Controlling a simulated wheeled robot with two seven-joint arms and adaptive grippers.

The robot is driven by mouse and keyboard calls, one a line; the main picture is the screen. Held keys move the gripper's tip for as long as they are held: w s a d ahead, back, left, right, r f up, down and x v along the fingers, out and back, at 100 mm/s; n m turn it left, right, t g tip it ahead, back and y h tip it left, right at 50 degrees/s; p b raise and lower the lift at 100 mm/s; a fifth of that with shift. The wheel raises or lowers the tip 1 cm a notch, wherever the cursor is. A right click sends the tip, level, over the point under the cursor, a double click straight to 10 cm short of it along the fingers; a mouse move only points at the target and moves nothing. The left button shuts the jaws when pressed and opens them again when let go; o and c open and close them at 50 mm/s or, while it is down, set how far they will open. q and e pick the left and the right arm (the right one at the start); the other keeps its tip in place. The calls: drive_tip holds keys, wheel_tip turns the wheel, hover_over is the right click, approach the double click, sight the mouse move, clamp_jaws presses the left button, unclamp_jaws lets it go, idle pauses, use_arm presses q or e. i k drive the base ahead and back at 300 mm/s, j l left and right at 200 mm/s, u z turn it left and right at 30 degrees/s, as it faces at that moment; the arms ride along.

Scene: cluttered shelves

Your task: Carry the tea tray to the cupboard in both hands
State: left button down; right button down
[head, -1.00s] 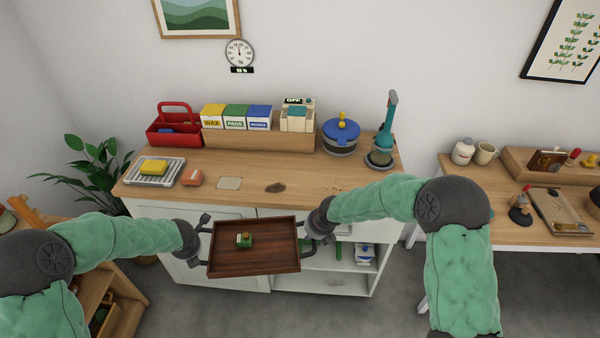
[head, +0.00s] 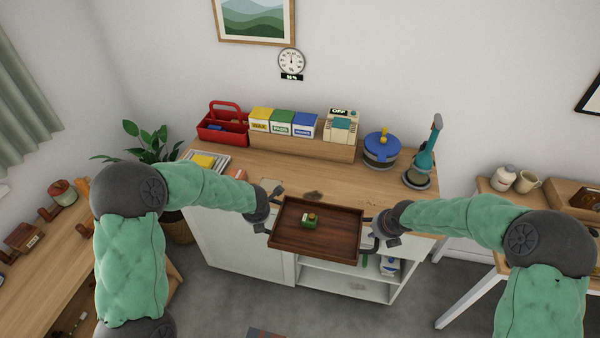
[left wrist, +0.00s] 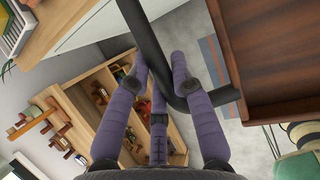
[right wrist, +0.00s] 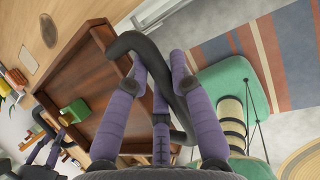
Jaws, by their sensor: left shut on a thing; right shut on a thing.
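The tea tray (head: 340,243) is dark brown wood with a raised rim and a dark handle at each end. It hangs in the air before the white cupboard (head: 236,236), overlapping its front edge in the head view. My right gripper (head: 376,228) is shut on the right handle, which also shows in the right wrist view (right wrist: 140,45).
On the cupboard's wooden top stand a red caddy (head: 222,128), several boxes (head: 282,124), a blue-lidded pot (head: 381,150) and a teal device (head: 424,160). The bare top behind the tray has a dark stain (head: 313,195). Side tables stand left (head: 40,265) and right (head: 490,205).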

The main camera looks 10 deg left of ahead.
sight(301, 179)
drive_tip(key=i+j, duration=0.2)
drive_tip(key=i, duration=0.25)
drive_tip(key=i+j, duration=0.25)
drive_tip(key=i, duration=0.2)
